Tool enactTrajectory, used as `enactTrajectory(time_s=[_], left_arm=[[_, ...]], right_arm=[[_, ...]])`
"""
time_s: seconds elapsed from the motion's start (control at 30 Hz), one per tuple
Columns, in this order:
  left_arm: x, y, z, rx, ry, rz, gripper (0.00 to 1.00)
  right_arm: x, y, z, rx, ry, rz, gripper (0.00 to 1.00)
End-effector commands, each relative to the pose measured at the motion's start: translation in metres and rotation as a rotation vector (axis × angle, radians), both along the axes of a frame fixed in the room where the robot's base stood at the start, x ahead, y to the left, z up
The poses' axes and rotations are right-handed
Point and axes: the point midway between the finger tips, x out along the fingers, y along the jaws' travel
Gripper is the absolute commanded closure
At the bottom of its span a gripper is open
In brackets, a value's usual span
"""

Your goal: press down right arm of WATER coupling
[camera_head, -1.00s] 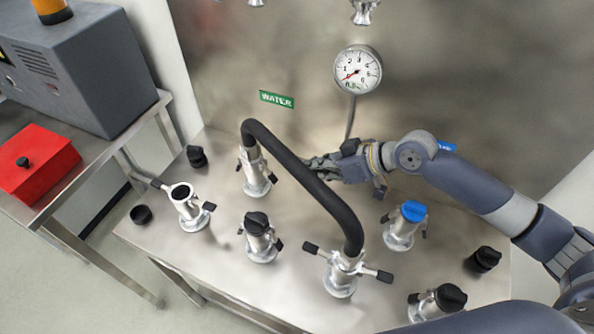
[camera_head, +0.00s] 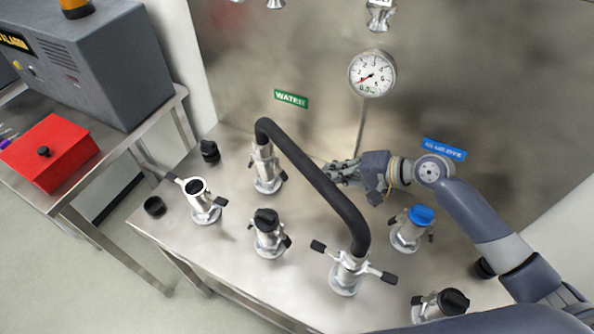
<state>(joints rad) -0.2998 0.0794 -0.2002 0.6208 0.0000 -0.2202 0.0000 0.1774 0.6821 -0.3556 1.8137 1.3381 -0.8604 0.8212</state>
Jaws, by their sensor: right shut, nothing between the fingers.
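The WATER coupling (camera_head: 266,170) stands on the steel table below the green WATER label (camera_head: 291,99). A black hose (camera_head: 318,182) rises from its top and arches down to a front coupling (camera_head: 347,271) whose two black-tipped arms stick out sideways. The right arm of the WATER coupling is small and lies near its base, partly hard to make out. My right gripper (camera_head: 340,172) is shut and empty. It is to the right of the WATER coupling, behind the hose, which hides part of its fingers. My left gripper is not in view.
A blue-capped coupling (camera_head: 411,227) stands right of the hose, below my right arm. Black-capped couplings (camera_head: 268,230) and an open one (camera_head: 201,200) stand left and front. A pressure gauge (camera_head: 372,73) is on the back wall. A red box (camera_head: 48,152) sits on the left table.

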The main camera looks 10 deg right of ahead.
Motion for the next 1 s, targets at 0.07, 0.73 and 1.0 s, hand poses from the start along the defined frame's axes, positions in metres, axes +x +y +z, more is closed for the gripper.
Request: enactTrajectory(time_s=[0.07, 0.73, 1.0], left_arm=[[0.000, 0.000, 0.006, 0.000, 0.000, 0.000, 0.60], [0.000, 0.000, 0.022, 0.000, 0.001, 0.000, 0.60], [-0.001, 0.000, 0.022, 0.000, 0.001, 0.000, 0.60]], right_arm=[[0.009, 0.014, -0.006, 0.004, 0.000, 0.001, 1.00], [0.051, 0.078, -0.056, -0.002, -0.002, 0.003, 1.00], [0.052, 0.078, -0.057, -0.003, -0.002, 0.002, 1.00]])
